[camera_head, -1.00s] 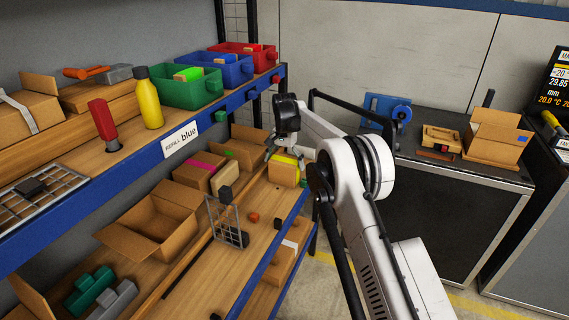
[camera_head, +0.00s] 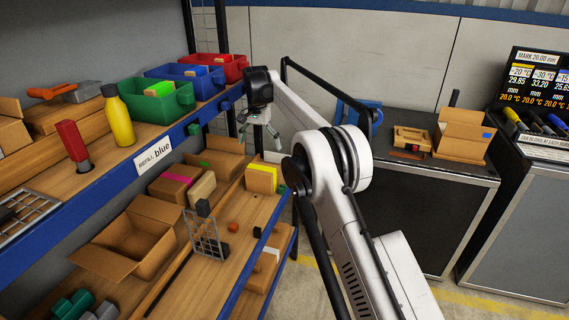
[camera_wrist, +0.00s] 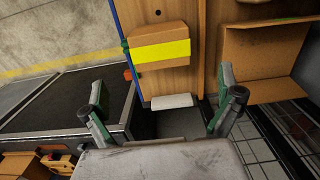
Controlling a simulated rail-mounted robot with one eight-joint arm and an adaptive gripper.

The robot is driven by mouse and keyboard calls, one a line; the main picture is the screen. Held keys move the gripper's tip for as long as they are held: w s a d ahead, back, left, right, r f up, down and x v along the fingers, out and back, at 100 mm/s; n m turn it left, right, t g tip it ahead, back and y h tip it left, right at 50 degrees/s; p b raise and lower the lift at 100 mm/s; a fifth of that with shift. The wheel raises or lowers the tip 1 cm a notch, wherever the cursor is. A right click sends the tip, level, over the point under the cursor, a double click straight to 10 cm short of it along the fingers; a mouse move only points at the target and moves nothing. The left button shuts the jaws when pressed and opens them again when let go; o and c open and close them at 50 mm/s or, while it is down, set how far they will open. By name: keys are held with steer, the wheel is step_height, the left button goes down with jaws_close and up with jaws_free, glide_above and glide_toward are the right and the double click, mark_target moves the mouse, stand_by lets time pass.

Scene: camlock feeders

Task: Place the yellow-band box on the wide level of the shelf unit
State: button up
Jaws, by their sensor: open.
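The yellow-band box (camera_head: 261,178) is a small brown carton with a yellow stripe. It sits on the lower wooden level (camera_head: 240,226) of the shelf unit, near its far right end. In the wrist view the box (camera_wrist: 158,55) lies ahead of my gripper, on the wood near the blue edge. My gripper (camera_head: 258,132) is above the box and apart from it. In the wrist view its two fingers (camera_wrist: 162,98) are spread with nothing held between them.
On the same level are a pink-band box (camera_head: 174,184), a plain box (camera_head: 201,188), an open carton (camera_head: 138,243) and a wire basket (camera_head: 205,236). The upper level holds green, blue and red bins (camera_head: 218,68). A black-topped bench (camera_head: 440,166) stands right.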

steer(key=s+d+r+n+t, duration=0.1)
steer(key=s+d+r, duration=0.55)
steer(key=r, duration=0.25)
steer(key=s+d+r+t, duration=0.2)
steer(key=s+d+r, duration=0.45)
steer(key=r, duration=0.35)
steer(key=s+d+r+n, duration=0.1)
steer(key=s+d+r, duration=0.25)
steer(key=s, duration=0.55)
steer(key=s+d+f+n+t, duration=0.1)
steer(key=s+d+f, duration=0.15)
steer(key=s, duration=0.65)
steer(key=s+d+f+t, duration=0.1)
steer(key=s+d, duration=0.3)
steer(key=s, duration=0.6)
steer(key=s+d+f+n+t, duration=0.1)
steer(key=s+d+f+t, duration=0.1)
steer(key=s+f, duration=0.7)
steer(key=s+d, duration=0.1)
steer(key=s, duration=0.3)
steer(key=shift+s+f, duration=0.2)
steer(key=shift+f, duration=0.15)
